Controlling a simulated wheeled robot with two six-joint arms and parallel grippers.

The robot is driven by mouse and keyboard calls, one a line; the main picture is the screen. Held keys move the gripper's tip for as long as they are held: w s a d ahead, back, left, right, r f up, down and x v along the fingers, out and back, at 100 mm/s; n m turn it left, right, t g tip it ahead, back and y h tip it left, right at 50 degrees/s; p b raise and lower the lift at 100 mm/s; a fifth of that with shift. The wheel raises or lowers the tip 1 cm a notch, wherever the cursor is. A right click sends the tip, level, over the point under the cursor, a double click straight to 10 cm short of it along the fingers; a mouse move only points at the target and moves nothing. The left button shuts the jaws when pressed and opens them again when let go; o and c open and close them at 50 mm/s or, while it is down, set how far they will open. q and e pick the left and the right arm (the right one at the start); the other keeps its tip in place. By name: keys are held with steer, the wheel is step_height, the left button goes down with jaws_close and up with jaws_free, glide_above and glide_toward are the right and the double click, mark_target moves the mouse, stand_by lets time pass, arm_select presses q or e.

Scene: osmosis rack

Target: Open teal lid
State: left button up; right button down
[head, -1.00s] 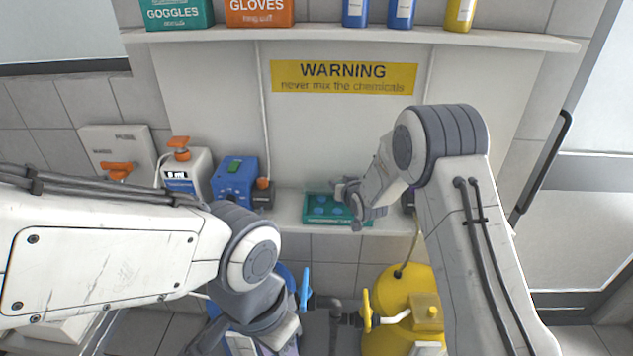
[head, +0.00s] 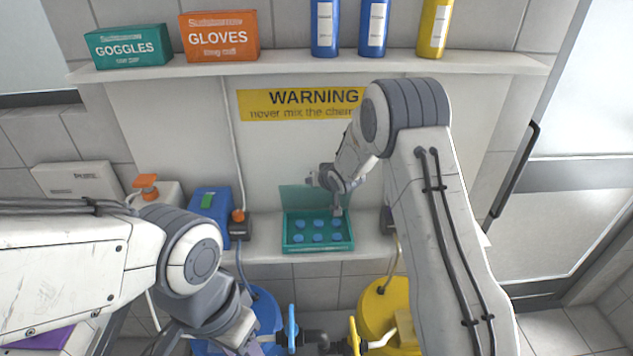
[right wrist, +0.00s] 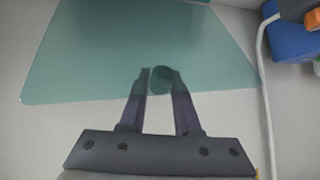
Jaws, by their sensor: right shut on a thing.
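The teal box (head: 318,246) stands on the lower shelf in the head view, with several blue round pieces in its tray. Its translucent teal lid (head: 297,197) is raised behind the tray, and the blue pieces lie uncovered. In the right wrist view the lid (right wrist: 120,50) spreads across the top of the picture. My right gripper (right wrist: 159,82) is shut on the lid's round knob (right wrist: 161,80), one finger at each side. My left arm is low at the left in the head view; its fingers are not clear at the bottom edge.
A white bottle (head: 158,196) with an orange cap stands farther left. The upper shelf (head: 330,64) holds boxes and bottles. Blue and yellow tanks (head: 378,310) stand below.

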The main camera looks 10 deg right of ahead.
steer(key=shift+w+a+r, duration=0.1)
steer(key=shift+w+a, duration=0.05)
steer(key=shift+w, duration=0.1)
stand_by(0.3)
steer(key=c, duration=0.7)
jaws_free()
steer(key=shift+o, duration=0.2)
steer(key=shift+d, duration=0.2)
steer(key=shift+s, duration=0.15)
steer(key=b+v, duration=0.2)
steer(key=v, duration=0.8)
